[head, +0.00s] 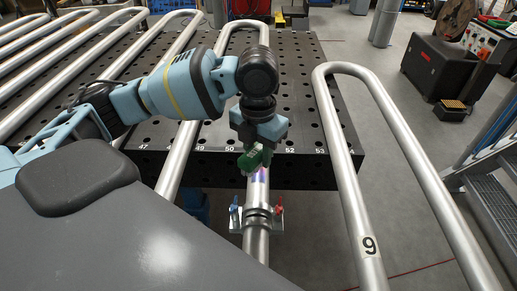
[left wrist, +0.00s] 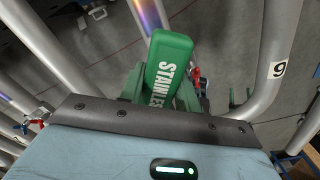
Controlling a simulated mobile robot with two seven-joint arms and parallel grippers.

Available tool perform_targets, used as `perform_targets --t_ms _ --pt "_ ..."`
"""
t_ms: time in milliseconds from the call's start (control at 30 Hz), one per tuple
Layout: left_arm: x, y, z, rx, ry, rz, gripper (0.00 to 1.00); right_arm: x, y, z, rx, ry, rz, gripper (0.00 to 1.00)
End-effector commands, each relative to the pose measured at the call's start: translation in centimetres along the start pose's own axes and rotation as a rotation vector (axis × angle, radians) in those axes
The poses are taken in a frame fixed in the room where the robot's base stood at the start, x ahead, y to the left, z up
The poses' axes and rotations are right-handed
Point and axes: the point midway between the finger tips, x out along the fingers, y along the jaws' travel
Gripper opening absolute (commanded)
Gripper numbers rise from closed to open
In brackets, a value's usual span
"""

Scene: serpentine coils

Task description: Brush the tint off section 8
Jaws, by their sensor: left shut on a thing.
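My left gripper (head: 256,148) is shut on a green brush (head: 250,160), held over the pipe left of the one marked 9. That pipe (head: 256,243) carries a purple-blue tint (head: 261,175) just below the brush, above a clamp. No number 8 shows on it. In the left wrist view the brush (left wrist: 168,68) reads "STAINLESS", and a purple tinted pipe (left wrist: 150,16) shows behind its top. Its bristles are hidden, so I cannot tell whether they touch the pipe. My right gripper is out of view.
A clamp (head: 257,212) with blue and red handles holds the pipe below the tint. The pipe bend marked 9 (head: 368,225) rises at the right. A black perforated table (head: 310,140) lies behind, with more pipes at left. Metal steps (head: 490,180) stand far right.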

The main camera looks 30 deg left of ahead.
Motion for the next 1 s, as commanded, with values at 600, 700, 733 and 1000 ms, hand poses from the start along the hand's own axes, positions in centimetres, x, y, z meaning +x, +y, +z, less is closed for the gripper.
perform_targets --t_ms 600,700,733,1000 --pt "0.7 0.2 0.2 0.191 0.003 -0.002 0.14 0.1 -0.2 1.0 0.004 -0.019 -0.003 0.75" --pt "1.8 0.2 0.2 0.19 0.007 -0.002 0.14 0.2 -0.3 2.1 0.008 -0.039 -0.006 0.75" --pt "2.2 0.3 0.1 0.19 0.007 -0.002 0.14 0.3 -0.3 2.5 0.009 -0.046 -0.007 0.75" --pt "4.9 0.2 0.1 0.191 0.005 -0.001 0.14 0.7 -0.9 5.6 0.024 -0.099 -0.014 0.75"
